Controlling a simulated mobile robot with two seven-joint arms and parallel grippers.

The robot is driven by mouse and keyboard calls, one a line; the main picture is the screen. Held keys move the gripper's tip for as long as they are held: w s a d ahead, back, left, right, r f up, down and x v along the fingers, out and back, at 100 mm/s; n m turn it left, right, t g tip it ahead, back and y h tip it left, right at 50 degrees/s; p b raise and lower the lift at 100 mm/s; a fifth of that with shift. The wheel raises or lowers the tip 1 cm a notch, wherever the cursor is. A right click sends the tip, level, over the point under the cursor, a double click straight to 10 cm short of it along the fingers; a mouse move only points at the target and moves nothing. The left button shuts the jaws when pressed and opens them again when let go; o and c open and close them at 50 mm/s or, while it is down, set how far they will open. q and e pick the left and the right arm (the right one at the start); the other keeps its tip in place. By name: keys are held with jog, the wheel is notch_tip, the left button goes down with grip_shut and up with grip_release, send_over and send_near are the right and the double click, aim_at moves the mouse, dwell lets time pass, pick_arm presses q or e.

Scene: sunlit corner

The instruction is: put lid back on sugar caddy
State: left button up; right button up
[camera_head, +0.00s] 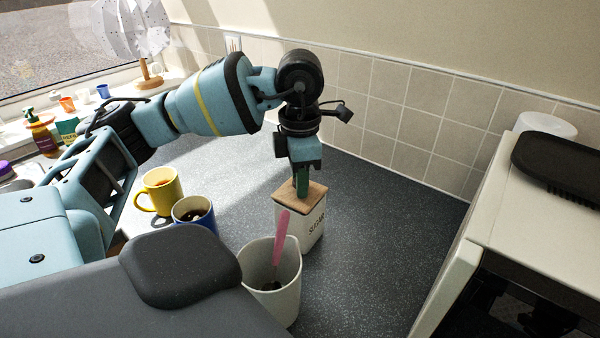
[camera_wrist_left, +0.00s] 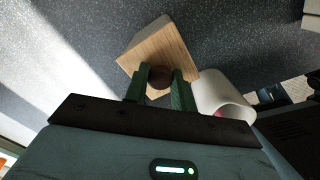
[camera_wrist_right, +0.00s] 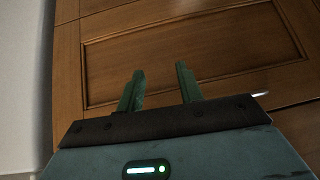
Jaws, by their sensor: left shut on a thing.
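The white sugar caddy (camera_head: 298,236), with SUGAR written on its front, stands on the dark speckled worktop. Its square wooden lid (camera_head: 313,192) sits at the caddy's top; I cannot tell whether it rests fully on the rim. My left gripper (camera_head: 301,186) points down over the lid. In the left wrist view, the green fingers of my left gripper (camera_wrist_left: 160,88) are shut on the dark round knob of the wooden lid (camera_wrist_left: 172,50). My right gripper (camera_wrist_right: 160,76) is open and empty in the right wrist view, in front of a wooden cupboard door.
A white pot (camera_head: 284,292) with a pink-handled utensil stands just in front of the caddy. A yellow mug (camera_head: 163,192) and a blue mug (camera_head: 194,212) stand to the left. A cream appliance (camera_head: 455,270) is on the right. Worktop between caddy and appliance is clear.

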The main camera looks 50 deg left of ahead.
pick_arm(q)
jog(key=shift+f, duration=0.15)
pick_arm(e)
jog(key=shift+w, duration=0.1)
jog(key=shift+s, duration=0.25)
pick_arm(q)
jog(key=o, duration=0.8)
jog(key=shift+c, duration=0.2)
jog(key=o, duration=0.8)
jog(key=shift+c, duration=0.2)
pick_arm(e)
jog(key=shift+w, duration=0.15)
jog(key=shift+w+r, duration=0.1)
pick_arm(q)
jog(key=shift+r+p, duration=0.6)
jog(key=shift+r, duration=0.55)
jog(key=shift+r+p, duration=0.7)
jog(key=shift+r, duration=0.75)
jog(key=shift+r+p, duration=0.45)
jog(key=shift+r, duration=0.5)
pick_arm(e)
jog(key=shift+t, duration=0.4)
jog(key=shift+w+r, duration=0.4)
jog(key=shift+r, duration=0.3)
jog(key=shift+w+r, duration=0.45)
jog(key=shift+r, duration=0.2)
jog(key=shift+w+r, duration=0.4)
jog(key=shift+r, duration=0.3)
